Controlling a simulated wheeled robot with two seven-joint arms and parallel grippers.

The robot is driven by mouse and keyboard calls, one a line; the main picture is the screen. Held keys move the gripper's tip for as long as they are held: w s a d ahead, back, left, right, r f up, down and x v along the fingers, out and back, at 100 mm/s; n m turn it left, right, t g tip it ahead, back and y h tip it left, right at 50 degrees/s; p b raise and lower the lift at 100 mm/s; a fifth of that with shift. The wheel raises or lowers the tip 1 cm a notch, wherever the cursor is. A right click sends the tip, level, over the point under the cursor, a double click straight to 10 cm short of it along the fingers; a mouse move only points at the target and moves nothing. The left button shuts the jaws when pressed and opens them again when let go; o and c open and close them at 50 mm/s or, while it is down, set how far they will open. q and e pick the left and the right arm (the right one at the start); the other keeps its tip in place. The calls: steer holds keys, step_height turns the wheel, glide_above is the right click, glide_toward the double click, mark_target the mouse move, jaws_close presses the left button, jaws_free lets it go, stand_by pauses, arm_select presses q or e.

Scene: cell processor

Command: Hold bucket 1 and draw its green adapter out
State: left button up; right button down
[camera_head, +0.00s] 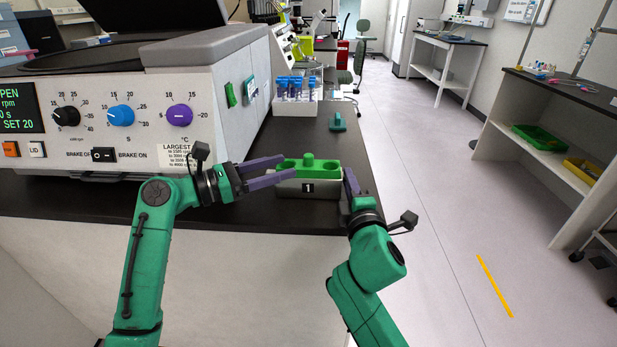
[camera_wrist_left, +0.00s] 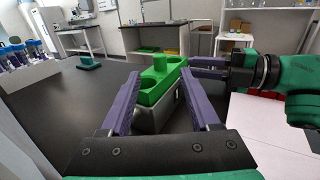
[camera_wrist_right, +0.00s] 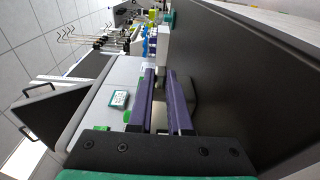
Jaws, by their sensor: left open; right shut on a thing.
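Bucket 1 (camera_head: 318,189), a grey box with a "1" on its front, stands on the dark bench. The green adapter (camera_head: 322,166) sits in its top, with a raised knob in the middle; it also shows in the left wrist view (camera_wrist_left: 158,85). My left gripper (camera_head: 286,168) is open at the bucket's left end, its purple fingers to either side of the adapter's near end in the left wrist view. My right gripper (camera_head: 348,181) is shut on the bucket's right end. The right wrist view shows its two fingers (camera_wrist_right: 161,100) close together; what lies between them is mostly hidden.
The centrifuge (camera_head: 195,95) with its knobs fills the left side of the bench. A white rack of blue-capped tubes (camera_head: 296,103) and a small teal item (camera_head: 338,122) stand behind the bucket. The bench edge (camera_head: 366,165) lies close on the right.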

mark_target(304, 160)
arm_select(q)
steer(key=x, duration=0.6)
steer(key=shift+d, duration=0.15)
jaws_close()
stand_by(1.2)
